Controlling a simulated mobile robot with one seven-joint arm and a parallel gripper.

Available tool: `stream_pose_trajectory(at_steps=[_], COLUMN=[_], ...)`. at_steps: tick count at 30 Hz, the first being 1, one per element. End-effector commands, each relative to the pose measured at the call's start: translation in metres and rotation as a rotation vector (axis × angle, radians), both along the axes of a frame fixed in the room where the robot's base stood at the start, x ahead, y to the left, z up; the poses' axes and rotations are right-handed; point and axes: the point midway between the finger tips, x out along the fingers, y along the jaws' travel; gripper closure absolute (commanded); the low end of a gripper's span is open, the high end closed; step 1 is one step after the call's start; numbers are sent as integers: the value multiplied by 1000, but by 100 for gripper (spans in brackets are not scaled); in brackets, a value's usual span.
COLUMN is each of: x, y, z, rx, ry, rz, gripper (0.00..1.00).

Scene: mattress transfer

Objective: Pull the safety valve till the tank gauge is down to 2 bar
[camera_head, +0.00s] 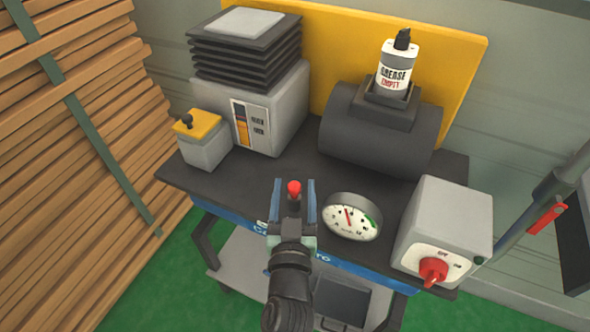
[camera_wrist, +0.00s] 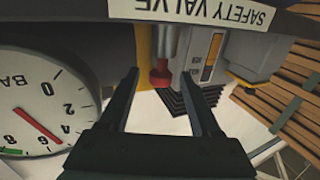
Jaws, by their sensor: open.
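The safety valve's red knob (camera_head: 294,188) stands at the front edge of the bench. In the wrist view the red knob (camera_wrist: 160,76) hangs on a grey stem under a SAFETY VALVE label (camera_wrist: 258,17). My gripper (camera_head: 295,183) is open, with its fingers on either side of the knob; in the wrist view the gripper (camera_wrist: 160,74) shows a gap beside both fingers. I cannot tell how deep the knob sits between them. The round tank gauge (camera_head: 352,222) is just right of the gripper. In the wrist view the gauge (camera_wrist: 35,95) has its red needle between 4 and 6.
A grey box with a red rotary switch (camera_head: 433,271) stands right of the gauge. A dark tank (camera_head: 370,135) with a grease bottle (camera_head: 395,68) is behind. A grey machine with bellows (camera_head: 255,95) and a yellow-topped box (camera_head: 200,140) stand at left. Planks (camera_head: 60,150) are stacked far left.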

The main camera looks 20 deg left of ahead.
Motion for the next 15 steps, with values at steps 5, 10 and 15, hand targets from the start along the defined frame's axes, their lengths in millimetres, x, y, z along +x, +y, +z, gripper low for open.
stream_pose_trajectory(at_steps=[5, 10, 15], x=[25, 38, 41], y=[10, 15, 16], z=[1, 0, 0], rx=[0, 0, 0], ry=[-1, -1, 0], rz=[1, 1, 1], gripper=[36, 36, 36])
